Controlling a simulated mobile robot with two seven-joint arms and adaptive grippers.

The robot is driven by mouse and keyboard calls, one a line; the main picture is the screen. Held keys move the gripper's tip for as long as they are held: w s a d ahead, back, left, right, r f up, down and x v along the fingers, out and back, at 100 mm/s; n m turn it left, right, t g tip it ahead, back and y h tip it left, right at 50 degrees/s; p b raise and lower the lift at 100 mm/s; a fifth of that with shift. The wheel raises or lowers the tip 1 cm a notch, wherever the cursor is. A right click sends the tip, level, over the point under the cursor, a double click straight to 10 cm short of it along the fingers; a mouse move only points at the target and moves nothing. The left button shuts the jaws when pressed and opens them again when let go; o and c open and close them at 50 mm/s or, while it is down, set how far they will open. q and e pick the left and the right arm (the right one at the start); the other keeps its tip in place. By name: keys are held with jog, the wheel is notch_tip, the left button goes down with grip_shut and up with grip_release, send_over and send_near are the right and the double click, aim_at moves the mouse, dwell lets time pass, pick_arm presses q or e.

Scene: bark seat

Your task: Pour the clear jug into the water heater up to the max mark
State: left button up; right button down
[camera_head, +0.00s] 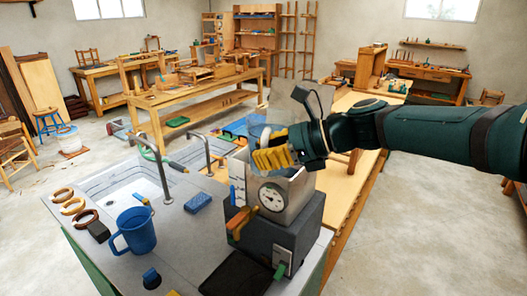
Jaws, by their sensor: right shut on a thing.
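My right gripper (276,151) reaches in from the right and is shut on the clear jug (284,107). The jug is see-through and partly hidden by the gripper, so its tilt and the water in it are hard to tell. It is held above the water heater (288,203), a metal tank with a round dial on a dark grey base. The heater has an orange-handled tap at its left front. Its opening is partly hidden by the gripper and jug, and I cannot make out the max mark. My left gripper is not in view.
The heater stands on a grey sink counter (190,236). A blue jug (135,230), a blue sponge (197,202), curved wooden pieces (73,206) and a dark tray (234,274) lie left and front of it. Two faucets rise by the basin (128,184). Workbenches stand behind.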

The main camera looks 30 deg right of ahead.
aim_at(265, 132)
jog(key=shift+w+d+r+m+g+p, duration=0.3)
jog(key=shift+w+d+r+p, duration=0.25)
jog(key=shift+p, duration=0.45)
jog(key=shift+a+r+m+y+p, duration=0.1)
jog(key=shift+r+m+y+p, duration=0.45)
jog(key=shift+p, duration=0.75)
jog(key=shift+w+r+m+g+p, duration=0.15)
jog(key=shift+r+m+g+p, duration=0.25)
jog(key=shift+r+p, duration=0.75)
jog(key=shift+r+m+p, duration=0.2)
jog(key=shift+m+p, duration=0.05)
jog(key=shift+p, duration=0.3)
dwell(0.7)
